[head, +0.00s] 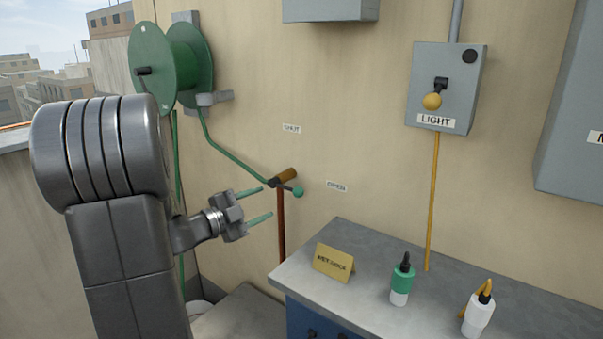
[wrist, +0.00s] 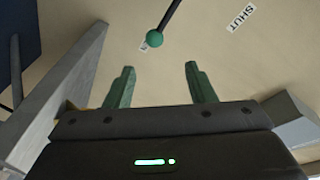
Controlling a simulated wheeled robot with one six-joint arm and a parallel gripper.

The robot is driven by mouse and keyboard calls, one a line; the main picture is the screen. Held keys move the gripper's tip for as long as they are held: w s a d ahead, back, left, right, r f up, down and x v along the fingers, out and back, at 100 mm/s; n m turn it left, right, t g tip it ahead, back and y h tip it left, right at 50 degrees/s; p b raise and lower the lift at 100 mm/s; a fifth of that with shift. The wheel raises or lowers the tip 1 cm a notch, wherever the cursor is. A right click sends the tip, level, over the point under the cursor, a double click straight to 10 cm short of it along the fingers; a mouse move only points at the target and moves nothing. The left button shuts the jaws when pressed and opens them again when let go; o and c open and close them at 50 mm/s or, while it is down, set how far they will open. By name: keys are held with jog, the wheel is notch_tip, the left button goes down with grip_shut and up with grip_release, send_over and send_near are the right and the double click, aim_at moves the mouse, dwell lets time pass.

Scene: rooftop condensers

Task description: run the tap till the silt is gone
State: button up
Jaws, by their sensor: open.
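The tap (head: 284,179) stands on a brown pipe (head: 281,225) against the beige wall. Its dark lever ends in a green ball (head: 298,191), and a green hose (head: 233,157) runs from it up to the hose reel. My gripper (head: 267,205) is open and empty, its green fingers pointing at the tap from the left. In the wrist view the green ball (wrist: 155,39) lies beyond and between the two fingertips (wrist: 160,70), apart from them. A SHUT label (wrist: 241,18) is right of the ball there. No water or silt can be made out.
A green hose reel (head: 175,65) hangs on the wall. A grey bench (head: 370,256) at right holds a yellow sign (head: 333,263), a green-and-white bottle (head: 402,280) and a white bottle (head: 478,312). A grey LIGHT box (head: 446,88) is above.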

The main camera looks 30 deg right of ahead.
aim_at(295, 189)
jog(key=shift+n, duration=0.8)
jog(key=w+d, duration=0.1)
jog(key=d, duration=0.8)
jog(key=w+d+p, duration=0.1)
jog(key=d, duration=0.4)
jog(key=shift+w+d, duration=0.2)
jog(key=shift+w, duration=0.1)
jog(key=shift+c, duration=0.2)
jog(key=shift+r, duration=0.15)
grip_shut()
